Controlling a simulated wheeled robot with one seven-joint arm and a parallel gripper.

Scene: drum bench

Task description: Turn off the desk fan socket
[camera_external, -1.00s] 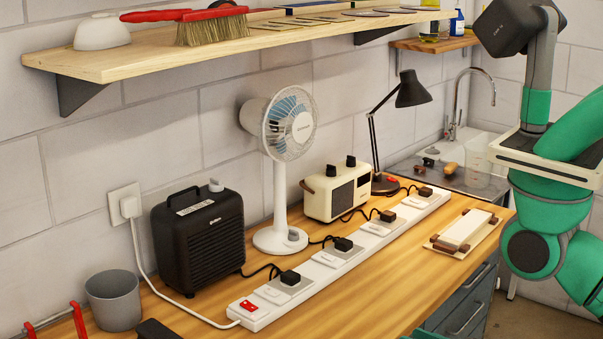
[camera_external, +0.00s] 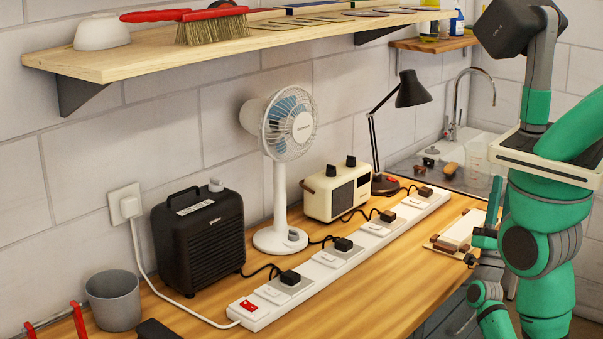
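A white desk fan (camera_external: 291,124) stands on the bench behind a long white power strip (camera_external: 308,289). Its dark cord runs from the base to a black plug (camera_external: 343,244), second from the strip's near end. A white rocker switch (camera_external: 326,260) sits just left of that plug; its on or off position is too small to tell. A red switch (camera_external: 249,306) is at the near end. My arm's green links are at the right, beside the bench's right end and well away from the fan socket. I cannot make out gripper fingers.
A black heater (camera_external: 198,240), cream radio (camera_external: 337,191) and black lamp (camera_external: 412,90) stand behind the strip, with other plugs and switches along it. A wooden shelf (camera_external: 110,70) overhangs the bench. A tray (camera_external: 450,238) lies at the right.

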